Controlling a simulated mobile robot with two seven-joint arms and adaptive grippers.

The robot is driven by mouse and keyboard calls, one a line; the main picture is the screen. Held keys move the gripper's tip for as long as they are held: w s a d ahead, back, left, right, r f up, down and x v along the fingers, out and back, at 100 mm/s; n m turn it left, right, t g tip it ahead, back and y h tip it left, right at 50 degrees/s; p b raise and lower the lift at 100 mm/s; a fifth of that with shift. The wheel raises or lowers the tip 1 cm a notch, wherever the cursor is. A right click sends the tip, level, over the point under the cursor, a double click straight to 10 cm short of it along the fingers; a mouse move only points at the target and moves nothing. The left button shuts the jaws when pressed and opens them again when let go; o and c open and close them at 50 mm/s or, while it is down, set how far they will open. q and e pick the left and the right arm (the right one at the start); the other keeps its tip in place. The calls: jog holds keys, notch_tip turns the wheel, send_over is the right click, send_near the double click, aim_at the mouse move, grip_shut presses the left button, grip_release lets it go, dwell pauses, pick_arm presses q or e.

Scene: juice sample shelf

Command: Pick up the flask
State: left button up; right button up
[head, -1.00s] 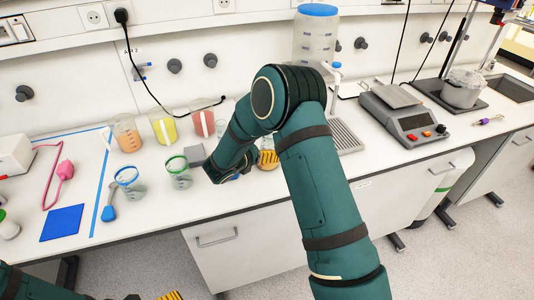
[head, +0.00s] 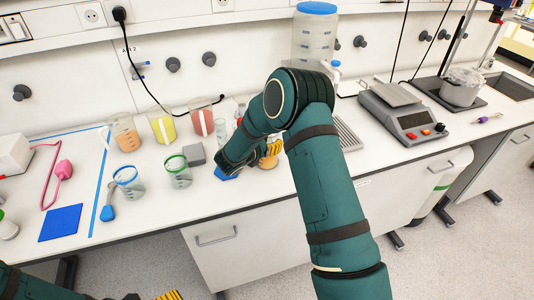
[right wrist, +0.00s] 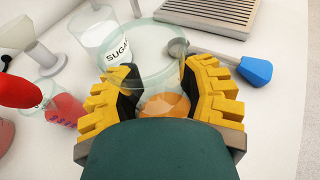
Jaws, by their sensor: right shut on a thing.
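In the right wrist view, a clear glass flask (right wrist: 160,82) with a wide round rim and orange liquid low inside stands between my yellow fingers. My right gripper (right wrist: 160,98) is shut on it, with a finger on each side. In the head view my right gripper (head: 270,152) is at the middle of the bench, partly behind my own arm, and the flask is hidden there. Whether its base touches the bench cannot be told. Only the yellow fingertips of my left gripper (head: 170,295) show at the bottom edge, so its opening is unclear.
A glass labelled sugar (right wrist: 105,38) and a blue-handled spoon (right wrist: 254,70) are close to the flask. A grey block (head: 196,155), a green-rimmed beaker (head: 178,172) and a red-filled beaker (head: 201,122) stand to the left. A scale (head: 402,112) is at right.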

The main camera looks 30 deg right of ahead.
grip_shut()
jog(key=shift+r+p, duration=0.55)
jog(key=shift+r, duration=4.35)
notch_tip(320, 180, up, 5)
jog(key=p, duration=0.3)
jog(key=shift+r, duration=0.1)
